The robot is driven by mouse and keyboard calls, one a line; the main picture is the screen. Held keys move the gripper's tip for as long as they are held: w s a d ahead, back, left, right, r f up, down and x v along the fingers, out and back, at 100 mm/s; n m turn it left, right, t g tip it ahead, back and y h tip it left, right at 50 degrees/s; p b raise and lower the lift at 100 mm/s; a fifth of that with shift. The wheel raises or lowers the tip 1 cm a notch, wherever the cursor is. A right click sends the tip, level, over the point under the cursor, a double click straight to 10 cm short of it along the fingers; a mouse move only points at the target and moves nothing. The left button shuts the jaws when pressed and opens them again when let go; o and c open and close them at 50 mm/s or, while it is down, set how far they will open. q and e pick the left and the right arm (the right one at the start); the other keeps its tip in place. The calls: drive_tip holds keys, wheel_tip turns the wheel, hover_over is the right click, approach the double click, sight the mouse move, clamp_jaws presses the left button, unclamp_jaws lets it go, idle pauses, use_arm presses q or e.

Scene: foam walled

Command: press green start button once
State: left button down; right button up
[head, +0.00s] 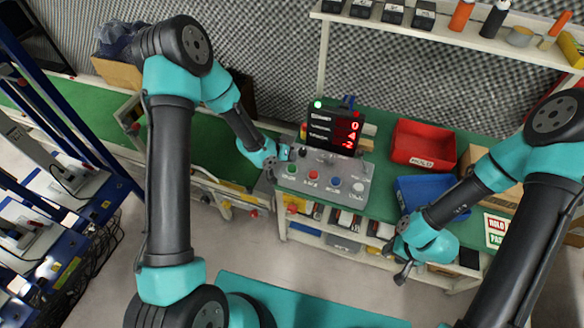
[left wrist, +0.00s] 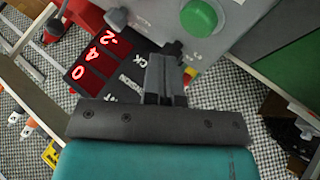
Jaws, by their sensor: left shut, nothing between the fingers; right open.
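The green start button (head: 291,170) is the leftmost of a row of round buttons on the sloped grey control panel (head: 322,188). It shows large at the top of the left wrist view (left wrist: 199,17). My left gripper (head: 287,152) is at the panel's upper left corner, just above the green button in the head view. In the left wrist view its fingers (left wrist: 166,75) are closed together and empty, with the green button beyond their tips and apart from them in the picture. My right gripper (head: 403,273) is open and empty, hanging low in front of the bench at right.
A black display (head: 334,127) with red digits stands behind the panel. A red bin (head: 424,144) and a blue bin (head: 425,194) stand on the bench at right. A shelf runs above.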

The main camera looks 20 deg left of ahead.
sight(291, 167)
use_arm(q)
drive_tip(key=shift+r, duration=1.6)
drive_tip(key=s+a+f+n+g+y, duration=0.1)
drive_tip(key=s+f, duration=0.4)
drive_tip(key=s, duration=0.6)
drive_tip(key=s+a+f+n+g+y, duration=0.2)
drive_tip(key=s+a+f+g, duration=0.1)
drive_tip(key=s, duration=0.9)
drive_tip(key=shift+s+a+f+g+y, duration=0.3)
drive_tip(key=shift+a+f+g, duration=0.15)
drive_tip(key=shift+f, duration=0.5)
